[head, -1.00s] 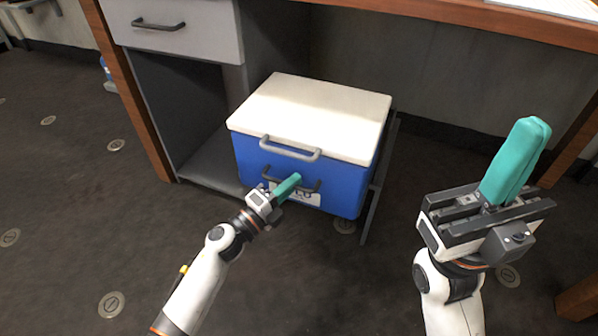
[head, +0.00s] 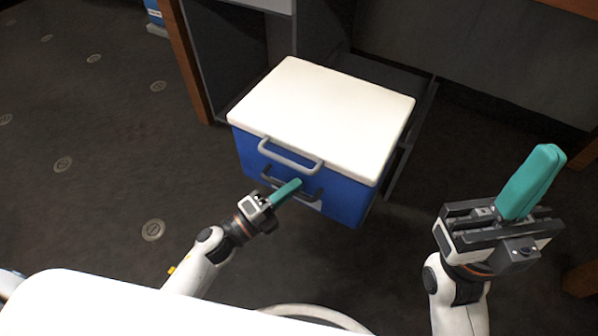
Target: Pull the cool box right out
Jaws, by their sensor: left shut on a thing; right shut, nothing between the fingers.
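The cool box (head: 345,192) has a blue body and a white lid (head: 318,112). It stands in front of the desk's lower opening, with part of its back end at the cabinet. A light grey handle (head: 290,158) is on its front, and a darker handle (head: 312,196) sits below it. My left gripper (head: 287,191) is shut on the darker handle at the front of the box. The fingertips partly hide the handle and the label. My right gripper (head: 530,182) is shut and empty, raised to the right, well apart from the box.
The desk's wooden left leg (head: 188,70) and grey cabinet panel (head: 228,60) stand behind the box. A grey side panel (head: 408,145) is at the box's right. A blue thing (head: 153,12) is at the far left. The dark floor to the left (head: 95,120) is open.

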